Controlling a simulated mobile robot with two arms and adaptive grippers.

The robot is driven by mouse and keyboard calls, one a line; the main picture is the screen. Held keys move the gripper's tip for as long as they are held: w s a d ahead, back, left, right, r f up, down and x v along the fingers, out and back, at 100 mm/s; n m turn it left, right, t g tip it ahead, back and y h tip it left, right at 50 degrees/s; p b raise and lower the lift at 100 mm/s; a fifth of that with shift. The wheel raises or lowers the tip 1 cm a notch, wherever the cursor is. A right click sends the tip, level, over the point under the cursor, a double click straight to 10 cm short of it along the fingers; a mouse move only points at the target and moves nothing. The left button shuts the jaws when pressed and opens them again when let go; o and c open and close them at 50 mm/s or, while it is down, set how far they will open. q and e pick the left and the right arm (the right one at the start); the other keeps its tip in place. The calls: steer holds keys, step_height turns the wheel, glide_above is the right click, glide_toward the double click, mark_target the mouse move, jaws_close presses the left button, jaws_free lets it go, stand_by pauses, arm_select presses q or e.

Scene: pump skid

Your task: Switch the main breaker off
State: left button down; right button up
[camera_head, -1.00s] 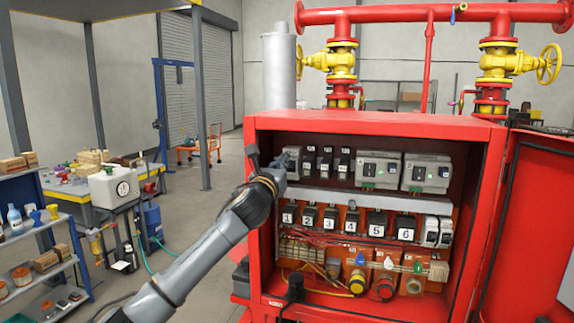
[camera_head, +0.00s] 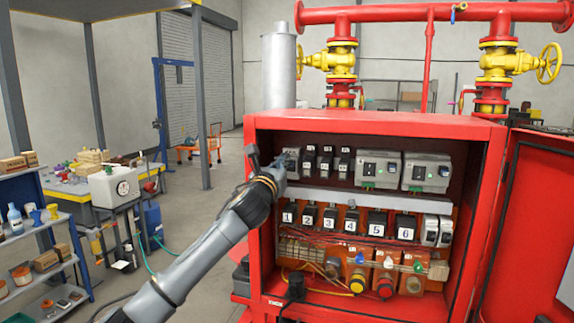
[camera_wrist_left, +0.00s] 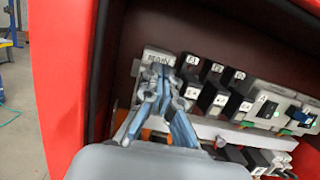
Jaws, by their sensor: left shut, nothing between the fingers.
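The main breaker is the grey block (camera_head: 292,155) at the left end of the top row inside the red cabinet. Its white label (camera_wrist_left: 159,57) shows above my fingertips in the left wrist view. My left gripper (camera_head: 279,166) is at the front of this breaker. In the left wrist view the gripper (camera_wrist_left: 163,84) is shut and empty, with its fingertips just below the label. The fingers cover the breaker's toggle, so its position is hidden. I cannot tell whether the tips touch the breaker. My right gripper is not in view.
Several small black breakers (camera_head: 326,161) stand right of the main breaker, then two larger grey units (camera_head: 378,169). Numbered black breakers (camera_head: 330,217) fill the row below. The cabinet's left wall (camera_wrist_left: 62,80) is close beside my gripper. The red door (camera_head: 525,225) is open at right.

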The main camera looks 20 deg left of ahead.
arm_select(q)
steer(key=shift+f, duration=0.2)
steer(key=s+p, duration=0.2)
steer(key=s, duration=0.5)
steer(key=shift+a+f, duration=0.15)
steer(key=shift+f, duration=0.2)
stand_by(0.7)
